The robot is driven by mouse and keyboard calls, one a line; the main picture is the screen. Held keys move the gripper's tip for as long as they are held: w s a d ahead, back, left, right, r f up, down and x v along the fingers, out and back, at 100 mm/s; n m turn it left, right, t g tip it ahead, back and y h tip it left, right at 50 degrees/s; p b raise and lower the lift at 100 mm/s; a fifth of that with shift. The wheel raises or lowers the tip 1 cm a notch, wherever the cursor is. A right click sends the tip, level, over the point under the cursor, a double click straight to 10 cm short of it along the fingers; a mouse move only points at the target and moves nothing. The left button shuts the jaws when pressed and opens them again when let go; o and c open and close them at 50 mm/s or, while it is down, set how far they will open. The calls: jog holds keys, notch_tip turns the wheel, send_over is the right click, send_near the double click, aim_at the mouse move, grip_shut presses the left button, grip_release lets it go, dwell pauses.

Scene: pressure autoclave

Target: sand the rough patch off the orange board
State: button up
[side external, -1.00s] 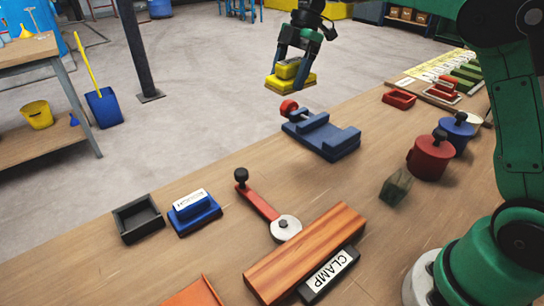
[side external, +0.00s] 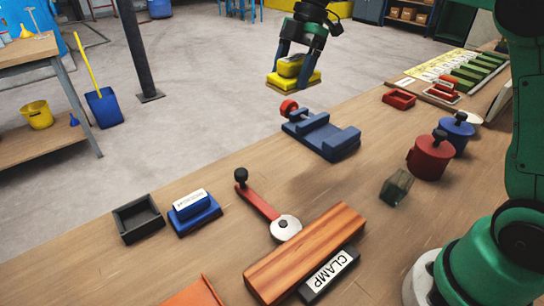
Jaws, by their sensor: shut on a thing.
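My gripper (side external: 293,60) is shut on the raised grip of a yellow sanding block (side external: 293,79). The block has a tan underside and hangs in the air above and beyond the blue cradle. An orange-brown wooden board (side external: 305,252) lies at the front, beside a dark plate labelled CLAMP (side external: 330,275). A plain orange piece (side external: 195,294) is cut off by the bottom edge of the picture. I cannot make out a rough patch on either. The block is well away from both.
A blue cradle (side external: 322,136), a red-handled lever (side external: 262,205), a blue block (side external: 194,212) and a dark tray (side external: 138,218) stand on the bench. Red (side external: 430,157) and blue (side external: 456,133) lidded pots and a glassy cube (side external: 397,187) are at right.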

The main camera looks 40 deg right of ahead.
jog(key=s+a+f, duration=0.3)
jog(key=s+a, duration=0.1)
jog(key=s, duration=0.6)
send_over(326, 231)
jog(key=d, duration=0.1)
notch_tip(326, 231, down, 6)
jog(key=shift+f, duration=3.7)
jog(key=shift+a+f, duration=0.2)
jog(key=shift+a, duration=5.4)
jog(key=shift+d, duration=5.55)
jog(key=shift+d+r, duration=0.15)
notch_tip(326, 231, up, 2)
jog(key=shift+s+r, duration=0.15)
notch_tip(326, 231, up, 5)
jog(key=shift+r, duration=0.2)
